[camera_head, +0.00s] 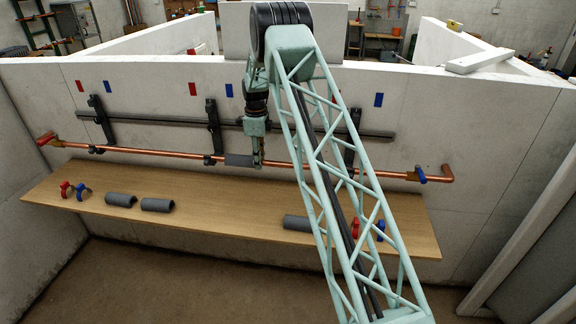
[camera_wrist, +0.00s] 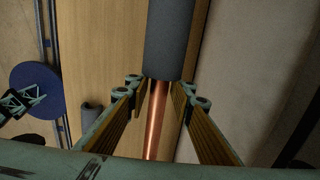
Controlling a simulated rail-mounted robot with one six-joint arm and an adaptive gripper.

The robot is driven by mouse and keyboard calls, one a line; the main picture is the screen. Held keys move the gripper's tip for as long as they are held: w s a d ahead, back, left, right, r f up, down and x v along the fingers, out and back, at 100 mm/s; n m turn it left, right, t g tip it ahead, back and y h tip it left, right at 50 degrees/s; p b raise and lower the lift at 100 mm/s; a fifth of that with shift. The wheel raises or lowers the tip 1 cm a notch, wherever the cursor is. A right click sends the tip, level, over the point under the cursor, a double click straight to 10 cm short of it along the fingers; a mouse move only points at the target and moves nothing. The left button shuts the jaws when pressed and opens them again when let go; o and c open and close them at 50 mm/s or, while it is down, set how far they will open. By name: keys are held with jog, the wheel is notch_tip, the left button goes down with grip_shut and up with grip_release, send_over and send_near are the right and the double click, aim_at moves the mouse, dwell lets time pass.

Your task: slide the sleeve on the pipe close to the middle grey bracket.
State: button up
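The copper pipe (camera_head: 185,154) runs along the white wall. A dark grey sleeve (camera_head: 239,160) sits around it, just right of the middle grey bracket (camera_head: 213,127), with a small gap between them. My gripper (camera_head: 258,163) hangs down at the sleeve's right end. In the wrist view, my gripper (camera_wrist: 160,88) has its two fingers apart, one on each side of the bare pipe (camera_wrist: 155,120). The fingertips are by the near end of the sleeve (camera_wrist: 168,40); I cannot tell if they touch it. The bracket is not seen in the wrist view.
Other brackets stand left (camera_head: 101,122) and right (camera_head: 352,140), with a grey rail (camera_head: 160,121) behind. Pipe valves are red (camera_head: 46,138) and blue (camera_head: 421,174). The wooden shelf (camera_head: 200,225) below holds loose sleeves (camera_head: 121,200) and red and blue clips (camera_head: 83,191).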

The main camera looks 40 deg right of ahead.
aim_at(250, 157)
jog(key=shift+w+a, duration=1.55)
jog(key=shift+a, duration=0.1)
jog(key=shift+s+d, duration=0.1)
jog(key=shift+d, duration=0.05)
dwell(0.4)
jog(key=shift+s+d, duration=0.5)
jog(key=shift+s+d, duration=0.1)
jog(key=shift+r, duration=0.1)
dwell(0.3)
jog(key=shift+r+p, duration=1.35)
jog(key=shift+r, duration=2.6)
